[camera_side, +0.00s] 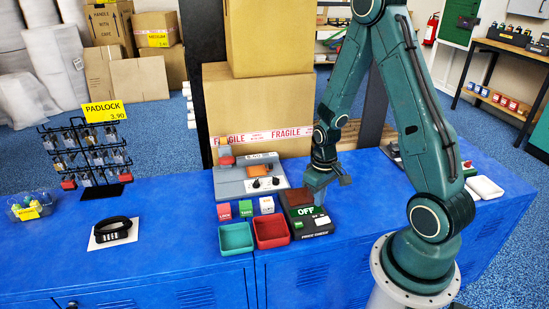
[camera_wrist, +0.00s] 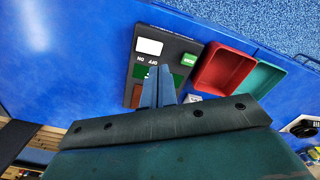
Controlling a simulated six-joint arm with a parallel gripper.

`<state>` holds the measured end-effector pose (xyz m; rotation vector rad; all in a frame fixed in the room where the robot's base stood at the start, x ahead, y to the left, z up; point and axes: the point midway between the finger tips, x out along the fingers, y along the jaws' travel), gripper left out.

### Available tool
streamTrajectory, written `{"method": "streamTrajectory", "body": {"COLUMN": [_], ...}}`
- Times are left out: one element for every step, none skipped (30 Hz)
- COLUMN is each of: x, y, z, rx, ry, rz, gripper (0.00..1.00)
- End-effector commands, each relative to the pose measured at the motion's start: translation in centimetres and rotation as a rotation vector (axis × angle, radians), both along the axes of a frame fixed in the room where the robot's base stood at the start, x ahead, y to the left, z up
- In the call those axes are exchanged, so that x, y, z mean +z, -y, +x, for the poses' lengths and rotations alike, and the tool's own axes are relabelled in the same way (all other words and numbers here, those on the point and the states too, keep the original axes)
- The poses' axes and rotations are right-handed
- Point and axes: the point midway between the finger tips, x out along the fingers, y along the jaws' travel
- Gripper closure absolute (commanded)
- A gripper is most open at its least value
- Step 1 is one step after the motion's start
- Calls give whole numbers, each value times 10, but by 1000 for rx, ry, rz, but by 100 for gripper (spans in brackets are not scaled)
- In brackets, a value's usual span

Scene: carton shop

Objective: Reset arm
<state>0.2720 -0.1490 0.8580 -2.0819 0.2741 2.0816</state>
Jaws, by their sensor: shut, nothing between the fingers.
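My gripper (camera_side: 318,198) is over the black device (camera_side: 312,235) on the blue counter, pointing down. In the wrist view my gripper (camera_wrist: 158,72) has its two fingers together, with nothing seen between them. The fingertips overlap the OFF lettering and part of a green patch on the device (camera_wrist: 184,44). Whether they touch it I cannot tell. The device carries a brown block, a white block and a small green block. In the side view a large OFF label (camera_side: 305,210) shows below the gripper.
A red tray (camera_side: 287,239) and a green tray (camera_side: 222,246) stand left of the device, with small labelled blocks behind. A grey machine (camera_side: 232,183) and tall cartons (camera_side: 262,100) stand farther back. A padlock rack (camera_side: 100,188) is far left. The counter's front left is mostly clear.

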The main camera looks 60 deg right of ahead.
Motion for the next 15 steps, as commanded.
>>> {"method": "streamTrajectory", "body": {"x": [0,0,1,2,3,6,8,11,16,20,24,31,36,42,50], "y": [0,0,0,-1,-1,-2,-2,-3,-4,-6,-7,-9,-11,-13,-16], "z": [0,0,0,1,1,2,3,4,5,7,8,10,11,13,14], "rx": [0,0,1,2,3,5,7,9,12,15,18,22,26,30,35], "ry": [0,0,2,3,5,7,10,14,19,25,30,37,44,52,60], "rz": [0,0,-1,-2,-2,-4,-6,-7,-10,-13,-15,-19,-22,-25,-30], "gripper": [100,100,100,100,100,100,100,100,100,100,100,100,100,100,100]}}
